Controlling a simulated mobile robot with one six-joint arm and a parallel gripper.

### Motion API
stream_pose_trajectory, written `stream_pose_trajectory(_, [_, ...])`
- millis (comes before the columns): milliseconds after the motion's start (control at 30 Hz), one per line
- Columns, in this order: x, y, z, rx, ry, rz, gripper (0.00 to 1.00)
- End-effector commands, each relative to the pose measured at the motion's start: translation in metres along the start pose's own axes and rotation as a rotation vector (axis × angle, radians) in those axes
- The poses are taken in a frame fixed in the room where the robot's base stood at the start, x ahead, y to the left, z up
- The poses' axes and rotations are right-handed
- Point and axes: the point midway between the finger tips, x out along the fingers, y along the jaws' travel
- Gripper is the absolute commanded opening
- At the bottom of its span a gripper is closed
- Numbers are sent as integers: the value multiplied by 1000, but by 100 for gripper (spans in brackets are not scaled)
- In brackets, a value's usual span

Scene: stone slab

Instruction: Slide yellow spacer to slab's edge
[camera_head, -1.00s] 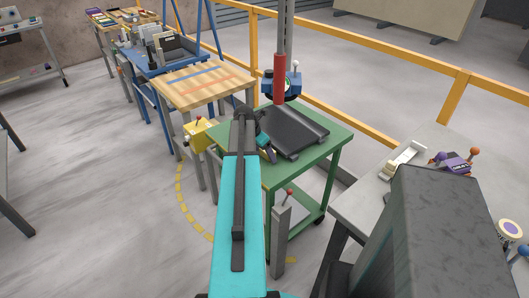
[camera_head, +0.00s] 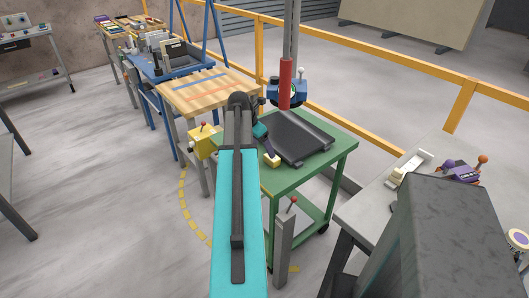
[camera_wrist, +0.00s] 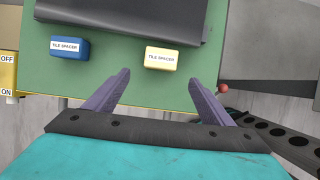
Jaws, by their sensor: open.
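The yellow spacer (camera_wrist: 161,58) lies on the green cart top, in front of the dark slab (camera_wrist: 150,12) and apart from it in the wrist view. My gripper (camera_wrist: 160,80) is open and empty. Its two fingers point toward the yellow spacer, which shows just beyond and between the fingertips. In the head view the yellow spacer (camera_head: 272,160) shows beside the near left side of the dark slab (camera_head: 300,137). My gripper (camera_head: 262,137) is over the cart's left part there, its fingers hard to make out.
A blue spacer (camera_wrist: 69,48) lies left of the yellow one on the green cart top (camera_wrist: 115,60). A yellow switch box (camera_wrist: 8,75) is at the cart's left. A red-and-blue tool (camera_head: 286,88) stands behind the slab. A grey post with a red-tipped lever (camera_head: 291,202) stands in front.

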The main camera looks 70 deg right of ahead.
Motion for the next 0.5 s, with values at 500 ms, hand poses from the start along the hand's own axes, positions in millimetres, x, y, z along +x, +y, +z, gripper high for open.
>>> stream_pose_trajectory(500, [-44, 0, 0, 0, -1, 1, 76])
